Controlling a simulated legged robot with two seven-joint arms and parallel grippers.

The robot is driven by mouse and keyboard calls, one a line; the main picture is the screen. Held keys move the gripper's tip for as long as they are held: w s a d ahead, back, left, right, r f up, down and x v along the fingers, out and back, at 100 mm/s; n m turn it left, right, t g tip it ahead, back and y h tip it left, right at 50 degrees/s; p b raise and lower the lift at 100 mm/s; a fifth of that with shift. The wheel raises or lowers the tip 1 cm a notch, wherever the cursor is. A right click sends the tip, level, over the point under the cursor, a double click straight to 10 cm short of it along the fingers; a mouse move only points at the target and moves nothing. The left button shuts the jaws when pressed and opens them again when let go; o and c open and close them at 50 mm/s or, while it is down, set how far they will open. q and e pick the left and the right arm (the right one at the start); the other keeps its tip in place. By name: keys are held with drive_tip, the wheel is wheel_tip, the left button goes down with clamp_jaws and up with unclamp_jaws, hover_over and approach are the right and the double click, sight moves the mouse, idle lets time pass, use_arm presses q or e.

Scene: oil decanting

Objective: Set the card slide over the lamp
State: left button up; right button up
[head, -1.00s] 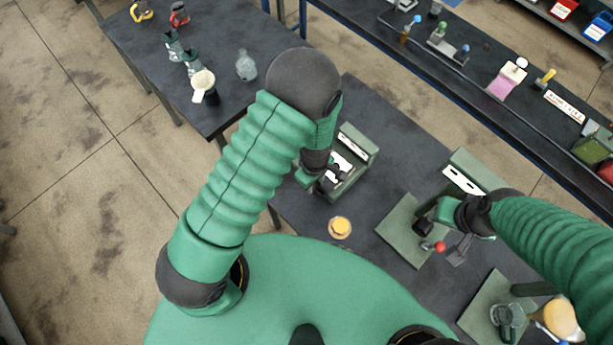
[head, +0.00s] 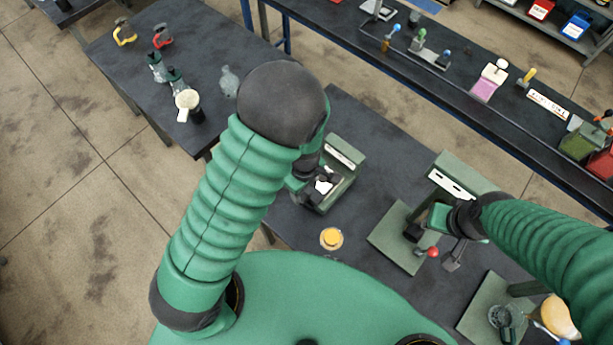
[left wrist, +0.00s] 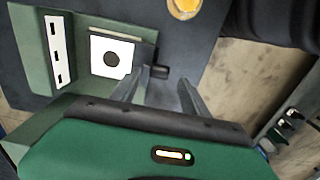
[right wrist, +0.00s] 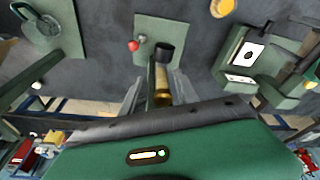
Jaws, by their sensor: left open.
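A white card with a round black spot (left wrist: 111,57) lies on a small green stand (left wrist: 92,22); I take these for the card slide and the lamp's housing. A black tab (left wrist: 159,71) sticks out beside the card's stand, between the fingertips of my left gripper (left wrist: 162,84). The left gripper is open, and I cannot tell whether it touches the tab. In the head view the left gripper (head: 316,178) partly covers the card (head: 324,186). My right gripper (right wrist: 160,84) looks open around a black-capped brass cylinder (right wrist: 161,90) at another green stand (right wrist: 149,28).
A yellow round dish (head: 331,238) stands near the table's front edge. A red ball knob (head: 433,252) is close to the right gripper. A green stand (head: 474,312) with a glass vessel is at front right. Side tables hold bottles and tools. Bare tabletop lies between the stands.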

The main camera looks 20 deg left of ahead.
use_arm(q)
wheel_tip(320, 180, up, 11)
drive_tip(key=shift+d, duration=0.45)
use_arm(e)
drive_tip(key=shift+s+d+r, duration=0.1)
drive_tip(key=shift+d, duration=0.05)
use_arm(q)
drive_tip(key=shift+s, duration=0.1)
use_arm(e)
drive_tip(key=shift+d, duration=0.1)
